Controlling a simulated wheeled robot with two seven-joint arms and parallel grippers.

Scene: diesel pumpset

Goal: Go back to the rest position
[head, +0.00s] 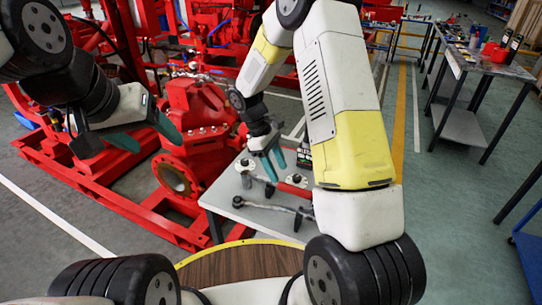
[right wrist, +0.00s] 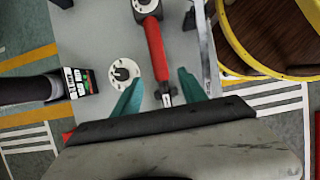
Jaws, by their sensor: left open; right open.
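My left gripper (head: 118,138) is at the left of the head view, in front of the red pump (head: 195,125). Its teal fingers are apart and I see nothing between them. My right gripper (head: 269,166) is above the small grey table (head: 228,205), its teal fingers apart; it also shows in the right wrist view (right wrist: 158,95). In that view a red-handled tool (right wrist: 155,50) lies on the table, its end between the fingertips in the picture. I cannot tell whether they touch it. In the head view the red handle (head: 293,189) lies just right of the fingers.
A round white fitting (right wrist: 123,72) lies beside the tool. A dark tool (head: 265,207) lies at the table's front. A round wooden top with a yellow rim (head: 240,262) is close in front. A workbench (head: 485,62) stands at the right, with open floor before it.

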